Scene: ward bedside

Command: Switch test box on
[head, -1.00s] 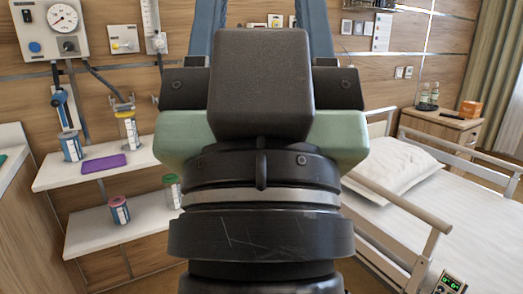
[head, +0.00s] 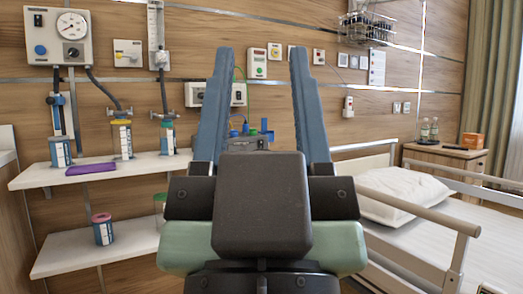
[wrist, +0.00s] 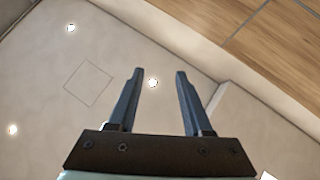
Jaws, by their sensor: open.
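My gripper (head: 261,50) stands in the middle of the head view with its two blue fingers apart and pointing up. It is empty; the wrist view also shows the open fingers (wrist: 159,72) against the ceiling. Between the fingers in the head view, a small white wall box (head: 257,63) with a green part shows on the wood wall. Other small wall boxes hang nearby, one with a red part (head: 319,57) and one lower right (head: 348,107). No label is readable, so I cannot tell which is the test box or its switch state.
A gauge panel (head: 60,37) hangs at upper left. Shelves (head: 120,170) below hold canisters and a purple item (head: 91,168). A railed bed (head: 440,215) with a pillow (head: 398,190) is at right. A bedside cabinet (head: 455,160) carries bottles. My gripper partly hides equipment behind it.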

